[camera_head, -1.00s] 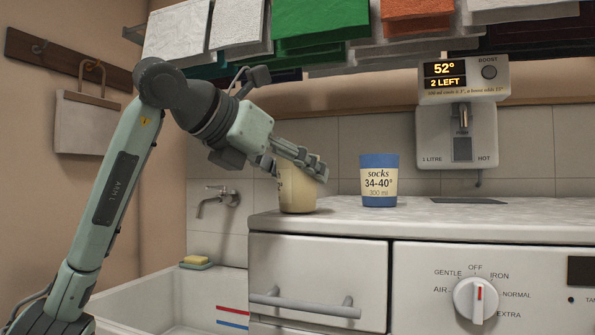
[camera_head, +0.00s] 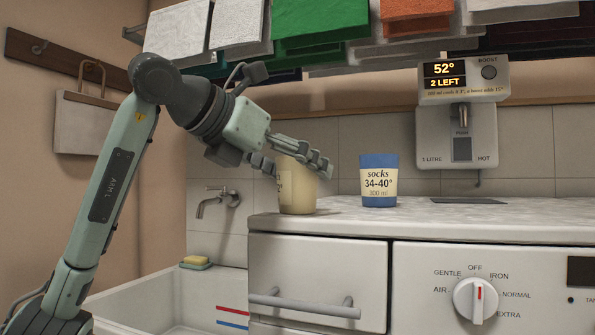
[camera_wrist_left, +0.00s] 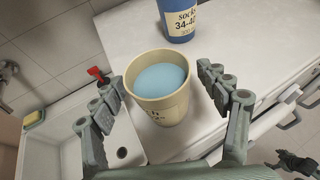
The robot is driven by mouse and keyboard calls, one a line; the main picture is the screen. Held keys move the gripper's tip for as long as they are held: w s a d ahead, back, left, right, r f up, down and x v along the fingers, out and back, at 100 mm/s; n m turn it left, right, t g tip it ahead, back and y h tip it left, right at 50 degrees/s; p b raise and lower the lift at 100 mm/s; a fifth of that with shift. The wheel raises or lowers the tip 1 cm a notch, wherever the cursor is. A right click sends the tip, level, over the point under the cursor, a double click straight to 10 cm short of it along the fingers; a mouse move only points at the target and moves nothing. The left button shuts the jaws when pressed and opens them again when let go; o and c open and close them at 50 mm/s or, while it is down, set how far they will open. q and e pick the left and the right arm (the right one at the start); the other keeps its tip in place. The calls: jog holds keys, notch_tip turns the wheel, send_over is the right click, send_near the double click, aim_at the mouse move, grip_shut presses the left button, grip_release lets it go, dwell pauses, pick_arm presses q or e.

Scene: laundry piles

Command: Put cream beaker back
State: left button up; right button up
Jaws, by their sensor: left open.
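The cream beaker (camera_head: 299,190) stands upright on the left end of the worktop, close to its edge. In the left wrist view the cream beaker (camera_wrist_left: 160,108) holds pale blue liquid. My left gripper (camera_head: 292,165) is open, with its fingers on either side of the beaker. In the left wrist view the open fingers of my left gripper (camera_wrist_left: 163,98) flank the beaker, with a visible gap at least on the left side. Whether any finger touches it I cannot tell.
A blue beaker (camera_head: 379,184) labelled "socks 34-40°" stands to the right on the worktop (camera_head: 440,214). A water heater (camera_head: 462,130) reading 52° and 2 LEFT hangs behind. A sink (camera_head: 165,300) lies lower left. Folded cloths (camera_head: 320,22) hang overhead.

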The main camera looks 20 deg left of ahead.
pick_arm(q)
jog(key=v, duration=1.1)
jog(key=shift+s+a+b, duration=0.15)
jog(key=shift+s+b, duration=0.1)
jog(key=shift+b, duration=0.1)
pick_arm(e)
jog(key=shift+r, duration=1)
